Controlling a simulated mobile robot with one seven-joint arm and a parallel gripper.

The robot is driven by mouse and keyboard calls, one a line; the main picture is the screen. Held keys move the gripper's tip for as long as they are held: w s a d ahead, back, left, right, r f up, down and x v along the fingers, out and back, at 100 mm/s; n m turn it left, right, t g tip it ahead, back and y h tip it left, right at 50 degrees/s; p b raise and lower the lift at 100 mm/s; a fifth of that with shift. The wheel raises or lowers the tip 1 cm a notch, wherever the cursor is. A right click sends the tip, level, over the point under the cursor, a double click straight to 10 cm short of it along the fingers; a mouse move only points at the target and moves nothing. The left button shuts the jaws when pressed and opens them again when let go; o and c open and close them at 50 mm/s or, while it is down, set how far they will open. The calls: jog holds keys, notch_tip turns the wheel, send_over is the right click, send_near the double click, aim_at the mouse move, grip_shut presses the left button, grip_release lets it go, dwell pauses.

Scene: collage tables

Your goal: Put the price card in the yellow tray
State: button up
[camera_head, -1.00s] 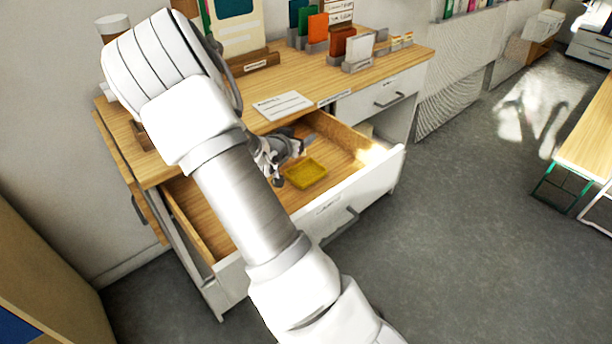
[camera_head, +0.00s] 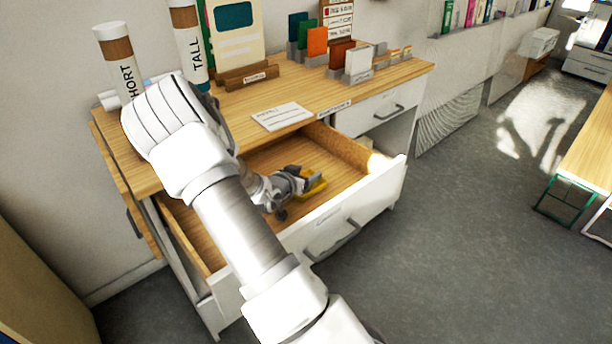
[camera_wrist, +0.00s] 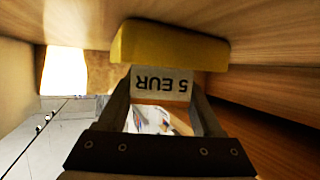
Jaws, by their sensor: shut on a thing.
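The price card (camera_wrist: 162,84) is pale and reads "5 EUR", upside down in the wrist view. My gripper (camera_wrist: 162,92) is shut on it, with one finger at each side. The yellow tray (camera_wrist: 168,45) is right by the card in that view; I cannot tell whether they touch. In the head view my gripper (camera_head: 302,181) is low inside the open drawer, at the yellow tray (camera_head: 319,186), and hides part of it. The card cannot be made out there.
The open drawer (camera_head: 350,207) has wooden walls and a white front around my gripper. The desk top (camera_head: 252,98) above holds a white paper card (camera_head: 282,116), coloured card holders and two tubes marked SHORT and TALL. The drawer floor left of my gripper is bare.

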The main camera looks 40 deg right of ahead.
jog(key=shift+f, duration=0.2)
jog(key=o, duration=1.3)
jog(key=shift+r, duration=0.1)
